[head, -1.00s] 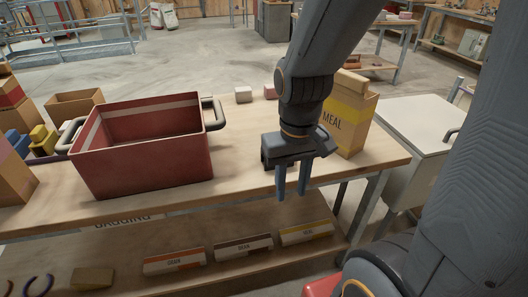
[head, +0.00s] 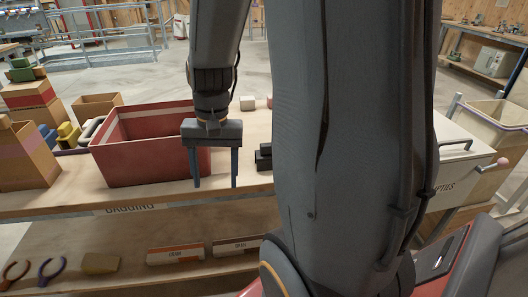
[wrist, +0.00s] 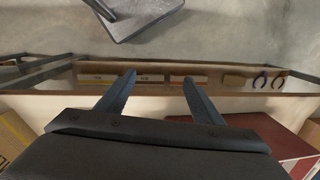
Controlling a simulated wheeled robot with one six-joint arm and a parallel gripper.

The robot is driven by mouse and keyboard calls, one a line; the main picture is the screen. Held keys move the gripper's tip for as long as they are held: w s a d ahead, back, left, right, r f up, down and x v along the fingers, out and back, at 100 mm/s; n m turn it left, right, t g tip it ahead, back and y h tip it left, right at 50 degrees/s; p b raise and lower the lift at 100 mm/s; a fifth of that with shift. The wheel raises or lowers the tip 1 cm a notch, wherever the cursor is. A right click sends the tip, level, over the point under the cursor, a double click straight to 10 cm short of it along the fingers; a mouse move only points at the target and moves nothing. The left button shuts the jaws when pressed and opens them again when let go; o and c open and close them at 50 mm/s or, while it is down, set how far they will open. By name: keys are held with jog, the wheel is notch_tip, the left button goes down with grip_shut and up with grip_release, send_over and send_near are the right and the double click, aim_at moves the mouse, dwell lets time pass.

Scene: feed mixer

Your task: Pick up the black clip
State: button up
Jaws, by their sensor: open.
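A black object that looks like the black clip (head: 264,157) lies on the bench top, right of the red bin. My arm hides its right part in the head view. I cannot make it out in the wrist view. My gripper (head: 215,184) is open and empty, fingers pointing down, left of the black clip and in front of the red bin's right end. In the wrist view my gripper (wrist: 159,76) shows two spread fingers with nothing between them, over the bench's front edge.
The red bin (head: 140,163) stands on the bench close behind my gripper. Cardboard boxes (head: 28,158) and coloured clips (head: 68,134) are at the left. Small pale and pink blocks (head: 247,103) lie at the back. Labelled boxes (head: 176,254) sit on the lower shelf.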

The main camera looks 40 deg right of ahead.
jog(key=w+d+r+m+t+y+p, duration=0.1)
jog(key=w+d+r+m+p, duration=0.1)
jog(key=d+m, duration=0.35)
jog(key=w+d+r+m+y+p, duration=0.1)
jog(key=w+d+r+m, duration=0.2)
jog(key=d, duration=0.4)
notch_tip(320, 180, up, 2)
jog(key=m+t+p, duration=0.2)
jog(key=m+p, duration=0.1)
jog(key=m, duration=0.5)
send_over(265, 154)
jog(key=d, duration=0.3)
jog(key=shift+m+y, duration=0.25)
jog(key=shift+y, duration=0.15)
notch_tip(265, 154, down, 9)
jog(key=shift+s+a+r+p, duration=0.1)
jog(key=shift+a+p, duration=0.05)
jog(key=shift+p, duration=0.45)
jog(key=shift+p+x, duration=0.5)
jog(key=shift+x, duration=2.4)
jog(key=shift+s, duration=0.1)
jog(key=c, duration=1.1)
